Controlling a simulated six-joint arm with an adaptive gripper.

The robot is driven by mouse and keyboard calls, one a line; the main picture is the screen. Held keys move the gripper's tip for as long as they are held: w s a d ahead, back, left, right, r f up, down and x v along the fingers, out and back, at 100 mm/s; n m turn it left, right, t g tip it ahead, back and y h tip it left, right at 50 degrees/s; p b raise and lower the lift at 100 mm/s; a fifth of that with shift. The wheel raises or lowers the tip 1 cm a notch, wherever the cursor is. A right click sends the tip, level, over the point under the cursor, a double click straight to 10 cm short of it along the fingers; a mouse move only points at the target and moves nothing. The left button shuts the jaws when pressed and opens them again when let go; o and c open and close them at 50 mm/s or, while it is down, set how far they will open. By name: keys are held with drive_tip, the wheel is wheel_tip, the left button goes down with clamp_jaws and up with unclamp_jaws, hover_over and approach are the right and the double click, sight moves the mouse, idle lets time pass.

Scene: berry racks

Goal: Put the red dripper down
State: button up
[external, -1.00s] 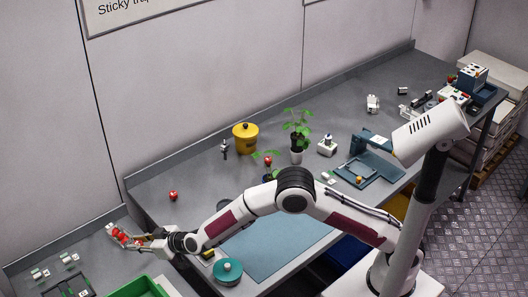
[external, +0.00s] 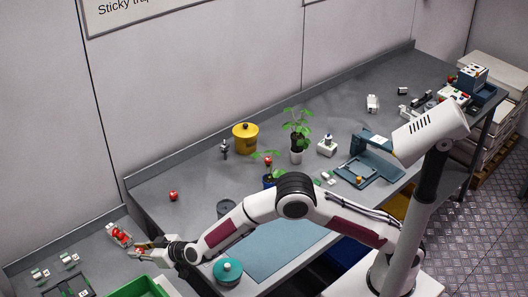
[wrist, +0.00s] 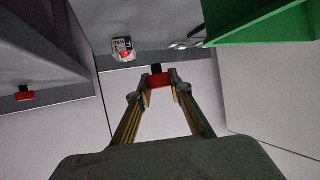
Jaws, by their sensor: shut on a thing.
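My gripper (wrist: 160,80) is shut on a small red dripper (wrist: 160,82) with a dark top, held between the fingertips.
A green crate (external: 148,288) stands just below my gripper in the external view. Small white pieces (external: 68,259) lie to its left. Another red piece (external: 173,195) is on the main bench. A teal round pot (external: 228,271) stands at the bench's front edge.

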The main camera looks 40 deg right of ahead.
drive_tip(key=shift+d+m+h, duration=0.4)
drive_tip(key=shift+d+m, duration=0.1)
drive_tip(key=shift+d, duration=0.4)
drive_tip(key=shift+f, duration=0.15)
hover_over(151, 273)
drive_tip(key=shift+f, duration=3.05)
drive_tip(key=shift+f, duration=1.85)
drive_tip(key=shift+f, duration=0.1)
drive_tip(key=o, duration=0.9)
